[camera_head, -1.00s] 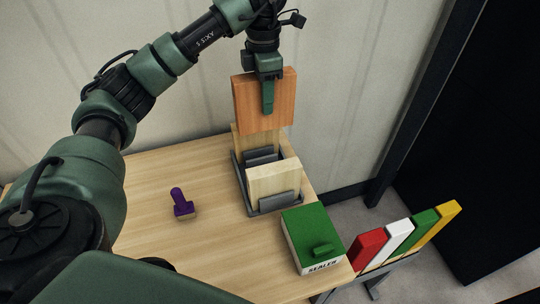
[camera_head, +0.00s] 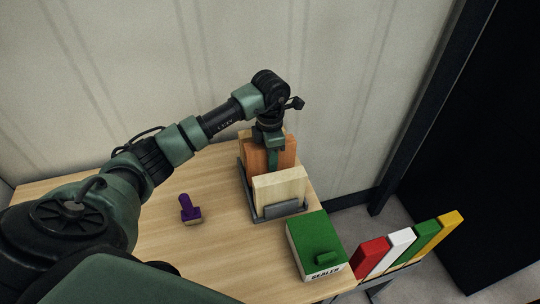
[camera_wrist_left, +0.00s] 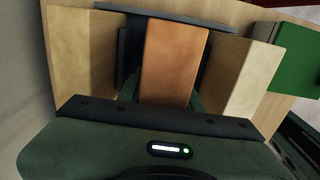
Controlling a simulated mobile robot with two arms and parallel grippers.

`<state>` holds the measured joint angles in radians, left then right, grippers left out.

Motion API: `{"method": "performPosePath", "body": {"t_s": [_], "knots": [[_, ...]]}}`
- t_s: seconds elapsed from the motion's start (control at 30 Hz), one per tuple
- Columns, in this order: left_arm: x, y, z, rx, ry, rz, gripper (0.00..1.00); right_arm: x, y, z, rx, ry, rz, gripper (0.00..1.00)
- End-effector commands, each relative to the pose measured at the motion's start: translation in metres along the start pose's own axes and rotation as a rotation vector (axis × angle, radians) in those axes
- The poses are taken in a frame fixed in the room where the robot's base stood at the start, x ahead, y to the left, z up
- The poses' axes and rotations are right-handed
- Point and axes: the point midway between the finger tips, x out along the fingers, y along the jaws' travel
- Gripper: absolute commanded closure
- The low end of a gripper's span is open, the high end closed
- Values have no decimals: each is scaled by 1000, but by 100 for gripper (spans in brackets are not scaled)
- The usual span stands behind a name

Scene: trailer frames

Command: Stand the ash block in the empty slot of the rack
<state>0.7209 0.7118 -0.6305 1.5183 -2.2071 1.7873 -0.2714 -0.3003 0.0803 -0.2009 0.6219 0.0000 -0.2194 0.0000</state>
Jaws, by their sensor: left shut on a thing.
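An orange-brown wooden block (camera_head: 288,153) stands upright in the middle of the dark grey rack (camera_head: 280,211), between two pale wooden blocks. The front pale block (camera_head: 280,189) stands in the near slot. The back pale block (camera_head: 245,134) is mostly hidden behind the orange-brown one. My left gripper (camera_head: 273,156) points down and is shut on the orange-brown block. The left wrist view shows this block (camera_wrist_left: 172,62) between the fingers, with a pale block (camera_wrist_left: 72,50) on either side. Whether its lower edge rests on the rack's floor is hidden. My right gripper is out of view.
A green-topped box marked SEALER (camera_head: 314,245) stands close to the rack's near right. A purple-handled stamp (camera_head: 188,209) stands on the table left of the rack. Red, white, green and yellow pieces (camera_head: 402,247) stand beyond the table's right edge. The wall is close behind.

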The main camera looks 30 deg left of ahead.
Motion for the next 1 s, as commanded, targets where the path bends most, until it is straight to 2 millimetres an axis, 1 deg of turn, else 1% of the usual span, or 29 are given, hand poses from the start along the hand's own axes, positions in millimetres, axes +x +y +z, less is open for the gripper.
{"method": "performPosePath", "body": {"t_s": [0.07, 0.23, 0.63, 0.77, 0.8, 0.83, 0.87, 1.0], "knots": [[2, 0, 0, 0, -2, 1, 100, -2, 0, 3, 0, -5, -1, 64], [2, 0, 0, 0, -2, 2, 100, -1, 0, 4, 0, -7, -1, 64], [14, 1, 0, 0, -2, 3, 100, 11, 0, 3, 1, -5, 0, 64], [14, 1, 0, 0, -3, 3, 100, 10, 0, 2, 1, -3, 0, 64], [14, 1, 0, 0, -1, 2, 57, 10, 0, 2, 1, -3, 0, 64], [14, 1, 0, 0, -1, 2, 49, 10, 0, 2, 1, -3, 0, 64], [14, 1, 0, 0, -1, 2, 44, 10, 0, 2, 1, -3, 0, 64], [14, 0, 0, 0, -1, 1, 44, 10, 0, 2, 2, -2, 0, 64]]}}
